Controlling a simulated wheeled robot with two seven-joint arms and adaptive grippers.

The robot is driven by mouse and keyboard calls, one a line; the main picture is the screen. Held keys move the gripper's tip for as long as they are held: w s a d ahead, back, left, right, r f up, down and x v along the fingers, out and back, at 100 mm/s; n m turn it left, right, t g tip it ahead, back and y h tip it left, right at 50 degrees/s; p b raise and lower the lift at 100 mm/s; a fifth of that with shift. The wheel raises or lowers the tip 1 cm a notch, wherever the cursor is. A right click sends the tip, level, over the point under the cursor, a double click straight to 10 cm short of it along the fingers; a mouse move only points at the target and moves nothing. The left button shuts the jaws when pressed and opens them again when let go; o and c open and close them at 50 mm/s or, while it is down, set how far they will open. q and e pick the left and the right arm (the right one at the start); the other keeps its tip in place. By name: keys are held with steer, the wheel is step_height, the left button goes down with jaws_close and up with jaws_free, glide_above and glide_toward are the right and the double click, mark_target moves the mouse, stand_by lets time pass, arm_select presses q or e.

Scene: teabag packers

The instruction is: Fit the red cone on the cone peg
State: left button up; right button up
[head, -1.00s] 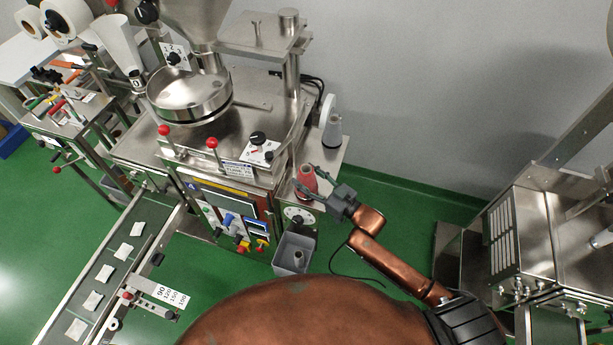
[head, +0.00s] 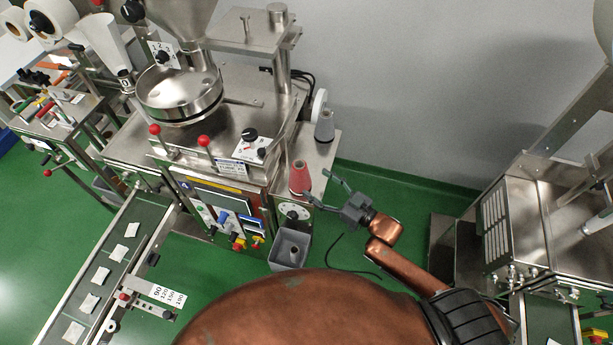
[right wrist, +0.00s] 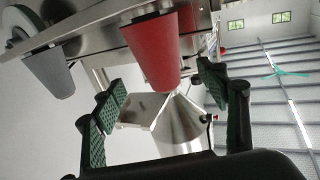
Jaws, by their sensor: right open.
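The red cone (head: 300,179) stands upright on the steel side shelf of the middle machine, above a round white dial. It also shows in the right wrist view (right wrist: 162,55), beyond the fingers, with the picture upside down. My right gripper (head: 319,186) is open and empty just to the right of the cone. In the right wrist view its padded fingers (right wrist: 163,84) are spread wide, with a gap to the cone. The cone peg is not visible, so I cannot tell whether the cone is around it. My left gripper is not in view.
A grey cone (head: 325,126) stands farther back on the same shelf (head: 318,152). A grey bin (head: 290,262) with a grey cone inside is below. Red-knobbed levers (head: 204,141) stand left.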

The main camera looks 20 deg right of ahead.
steer(key=v, duration=0.4)
stand_by(0.5)
